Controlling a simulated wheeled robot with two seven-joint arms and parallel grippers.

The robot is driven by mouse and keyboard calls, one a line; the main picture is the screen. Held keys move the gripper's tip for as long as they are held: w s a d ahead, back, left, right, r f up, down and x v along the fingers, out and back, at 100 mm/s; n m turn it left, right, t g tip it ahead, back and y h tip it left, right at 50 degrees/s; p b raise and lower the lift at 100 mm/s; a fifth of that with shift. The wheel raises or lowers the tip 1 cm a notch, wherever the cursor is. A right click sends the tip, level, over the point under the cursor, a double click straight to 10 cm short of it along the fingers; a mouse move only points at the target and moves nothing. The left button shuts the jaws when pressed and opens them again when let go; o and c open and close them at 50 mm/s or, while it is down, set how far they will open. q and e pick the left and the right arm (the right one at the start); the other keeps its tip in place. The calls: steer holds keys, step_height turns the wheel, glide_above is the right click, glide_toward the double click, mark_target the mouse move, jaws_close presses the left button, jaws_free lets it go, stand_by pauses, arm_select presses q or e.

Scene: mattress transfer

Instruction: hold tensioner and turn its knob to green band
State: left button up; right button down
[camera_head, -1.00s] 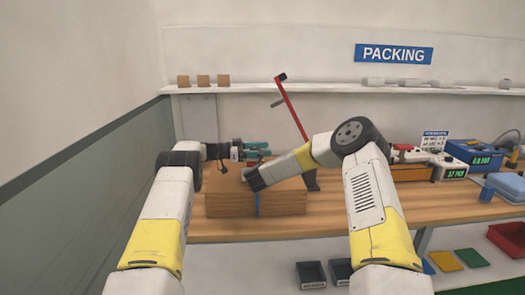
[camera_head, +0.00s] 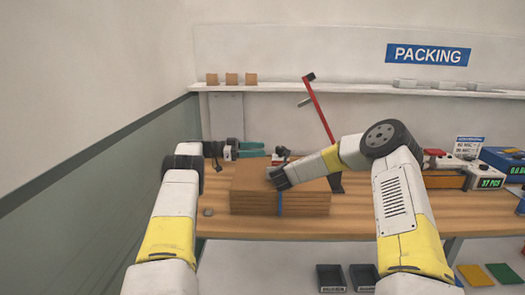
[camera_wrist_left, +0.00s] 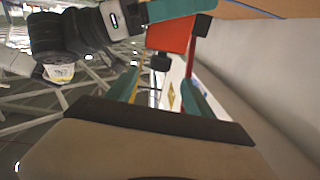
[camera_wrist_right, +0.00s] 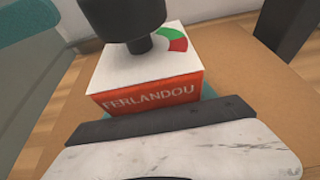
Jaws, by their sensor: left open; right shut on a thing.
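The tensioner (camera_wrist_right: 150,75) is a block with a white top and an orange-red side lettered FERLANDOU. A black knob (camera_wrist_right: 135,22) stands on it, beside a green and red scale (camera_wrist_right: 172,38); no pointer shows clearly. In the head view the tensioner (camera_head: 281,156) is small, above the carton. My right gripper (camera_head: 272,174) is shut on it; its wrist hides part of it. My left gripper (camera_head: 262,149) is open, with teal fingers, left of the tensioner. In the left wrist view the knob (camera_wrist_left: 160,62) shows beyond the gap between its fingers, apparently not held.
A flat brown carton stack (camera_head: 310,203) with a blue strap (camera_head: 280,203) lies on the wooden bench (camera_head: 385,222). A red lever (camera_head: 318,108) stands behind it. Boxes with green displays (camera_head: 488,183) are at the right. Dark bins (camera_head: 332,278) sit below.

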mark_target(281, 152)
arm_select(q)
step_height(281, 152, up, 2)
steer(key=w+a+n+t, duration=0.2)
steer(key=a+n+t, duration=0.1)
steer(key=t, duration=0.2)
steer(key=s+d+f+n+t+y, duration=0.2)
steer(key=s+d+n+t+y, duration=0.25)
steer(key=s+d, duration=0.2)
steer(key=shift+t, duration=0.25)
steer(key=x, duration=1.1)
steer(key=shift+w+a+f, duration=0.1)
steer(key=shift+w+a, duration=0.05)
steer(key=shift+c, duration=0.4)
jaws_close()
